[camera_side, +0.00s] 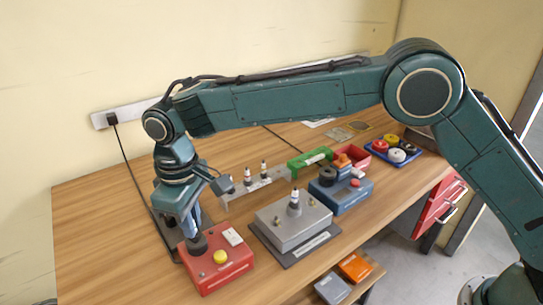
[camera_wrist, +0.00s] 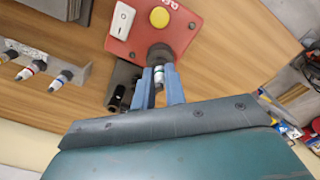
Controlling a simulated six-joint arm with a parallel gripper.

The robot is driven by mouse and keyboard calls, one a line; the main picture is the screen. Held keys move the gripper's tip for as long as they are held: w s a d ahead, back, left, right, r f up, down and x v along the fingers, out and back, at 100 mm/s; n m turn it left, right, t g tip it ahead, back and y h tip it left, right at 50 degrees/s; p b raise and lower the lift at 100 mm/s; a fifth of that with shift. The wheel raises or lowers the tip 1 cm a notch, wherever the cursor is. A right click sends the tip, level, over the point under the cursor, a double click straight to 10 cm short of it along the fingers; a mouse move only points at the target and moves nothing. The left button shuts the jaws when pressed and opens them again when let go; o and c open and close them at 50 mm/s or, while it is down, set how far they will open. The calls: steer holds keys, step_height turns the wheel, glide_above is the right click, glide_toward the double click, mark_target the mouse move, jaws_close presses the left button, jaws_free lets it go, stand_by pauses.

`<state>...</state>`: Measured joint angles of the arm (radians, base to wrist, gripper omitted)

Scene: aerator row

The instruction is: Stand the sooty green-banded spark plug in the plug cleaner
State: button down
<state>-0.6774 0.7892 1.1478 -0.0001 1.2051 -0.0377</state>
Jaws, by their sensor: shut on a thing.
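The plug cleaner is a red box (camera_side: 222,268) at the front left of the bench, with a yellow button, a white switch and a dark round port (camera_side: 197,244). In the wrist view the red box (camera_wrist: 135,42) is at the top and the port (camera_wrist: 160,53) faces my fingers. My gripper (camera_wrist: 160,78) is shut on a pale spark plug (camera_wrist: 159,72) with what looks like a green band. The plug is in line with the port and its far end is hidden there; how deep it sits I cannot tell. In the side view my gripper (camera_side: 193,232) is directly over the port.
A grey rack (camera_side: 252,187) with several banded plugs stands behind. A grey metal block (camera_side: 292,222) holding one plug is to the right. A blue box (camera_side: 342,195), green item (camera_side: 308,160) and blue tray (camera_side: 393,152) lie farther right. The left bench is clear.

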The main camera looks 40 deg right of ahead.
steer(key=shift+f, duration=0.45)
stand_by(0.4)
steer(key=c, duration=1.4)
jaws_free()
steer(key=shift+o, duration=0.2)
steer(key=shift+r, duration=0.1)
steer(key=shift+r, duration=3.4)
